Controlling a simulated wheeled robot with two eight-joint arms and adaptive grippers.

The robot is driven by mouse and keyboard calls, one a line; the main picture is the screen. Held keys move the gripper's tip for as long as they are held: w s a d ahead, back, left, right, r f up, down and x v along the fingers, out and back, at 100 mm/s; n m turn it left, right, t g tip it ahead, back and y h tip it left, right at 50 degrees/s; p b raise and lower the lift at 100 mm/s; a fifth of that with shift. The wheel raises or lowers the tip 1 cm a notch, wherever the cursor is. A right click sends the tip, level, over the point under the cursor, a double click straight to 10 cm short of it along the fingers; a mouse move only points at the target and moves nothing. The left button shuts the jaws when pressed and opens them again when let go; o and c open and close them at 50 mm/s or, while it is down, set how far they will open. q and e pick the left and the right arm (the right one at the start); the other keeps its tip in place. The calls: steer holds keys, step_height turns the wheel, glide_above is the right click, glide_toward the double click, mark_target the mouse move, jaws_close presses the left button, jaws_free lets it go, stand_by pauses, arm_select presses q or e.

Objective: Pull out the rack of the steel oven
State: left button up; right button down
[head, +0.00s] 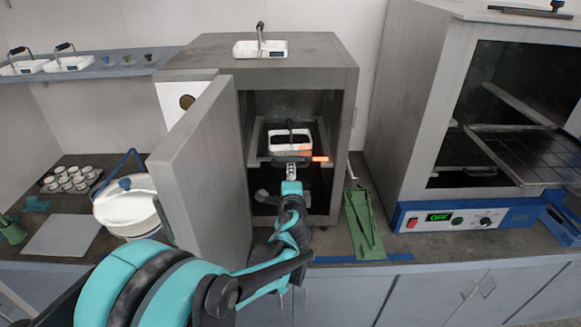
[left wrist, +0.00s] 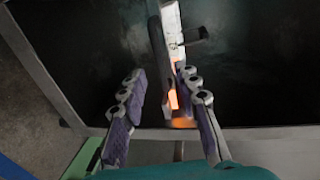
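The grey steel oven (head: 330,75) stands in the middle of the counter with its door (head: 200,170) swung open to the left. Inside, a rack (head: 256,140) holds a white tray (head: 290,141) with a dark handle. A dark bar with an orange part (head: 320,159) is at the front of the rack; the orange part also shows in the left wrist view (left wrist: 172,100). My left gripper (head: 291,172) is at the oven's opening, just in front of this bar. In the left wrist view its fingers (left wrist: 163,76) are apart on either side of the bar. I cannot tell whether they touch it. My right gripper is out of view.
A second oven (head: 410,120) with a blue control panel (head: 465,217) stands at right, its rack (head: 535,160) sticking out. A green tray (head: 365,225) lies between the ovens. A white lidded pot (head: 125,210) stands left of the open door. Another white tray (head: 262,50) is on the steel oven's top.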

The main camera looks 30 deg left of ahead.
arm_select(q)
steer(key=b+x, duration=0.1)
steer(key=x, duration=0.6)
steer(key=shift+w+f+b, duration=0.1)
steer(key=shift+b, duration=0.25)
steer(key=shift+d, duration=0.1)
jaws_close()
